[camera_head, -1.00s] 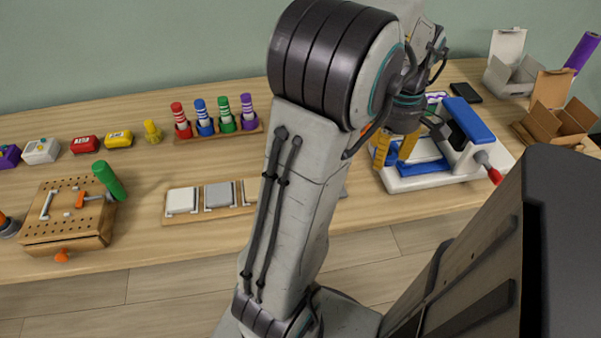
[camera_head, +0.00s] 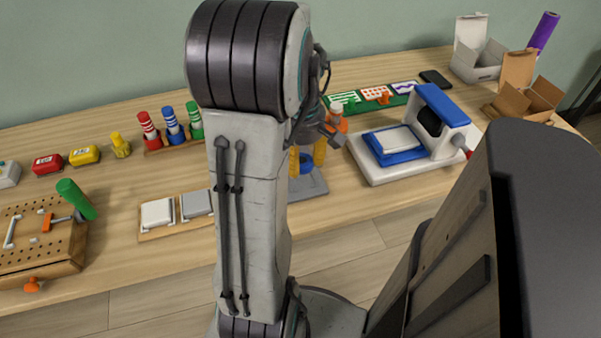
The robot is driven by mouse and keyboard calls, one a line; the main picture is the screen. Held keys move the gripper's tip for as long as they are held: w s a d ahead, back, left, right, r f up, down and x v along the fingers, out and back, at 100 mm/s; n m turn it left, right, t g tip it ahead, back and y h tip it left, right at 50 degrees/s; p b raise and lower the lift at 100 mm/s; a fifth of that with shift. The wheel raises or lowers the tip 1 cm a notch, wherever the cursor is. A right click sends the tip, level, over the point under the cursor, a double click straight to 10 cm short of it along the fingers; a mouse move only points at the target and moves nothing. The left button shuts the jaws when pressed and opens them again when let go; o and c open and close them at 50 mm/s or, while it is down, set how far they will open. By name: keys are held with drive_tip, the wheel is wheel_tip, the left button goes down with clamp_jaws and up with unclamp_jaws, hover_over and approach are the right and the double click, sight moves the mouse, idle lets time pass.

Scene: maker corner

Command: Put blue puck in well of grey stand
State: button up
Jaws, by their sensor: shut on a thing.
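My gripper (camera_head: 307,168) has yellow fingers and points down, just right of my own arm link. It is shut on the blue puck (camera_head: 306,162), which shows between the fingers. The grey stand (camera_head: 315,187) lies on the table directly below and behind the fingers in the picture. My arm hides its left part. The well is hidden, and I cannot tell whether the puck touches the stand.
A white press with a blue top (camera_head: 440,108) stands to the right. Behind my gripper is a green board with cards (camera_head: 372,102) and an orange-and-white figure (camera_head: 336,115). Left are a tile tray (camera_head: 180,233), striped pegs (camera_head: 172,128) and a pegboard box (camera_head: 40,250).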

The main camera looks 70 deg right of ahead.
sight(301, 179)
drive_tip(key=shift+w+f+b, duration=0.15)
drive_tip(key=shift+f+b, duration=0.45)
drive_tip(key=shift+f, duration=1.55)
drive_tip(key=shift+f, duration=0.2)
drive_tip(key=o, duration=1)
drive_tip(key=shift+r, duration=0.1)
wheel_tip(301, 179, up, 12)
drive_tip(key=p, duration=0.3)
drive_tip(key=shift+r, duration=0.15)
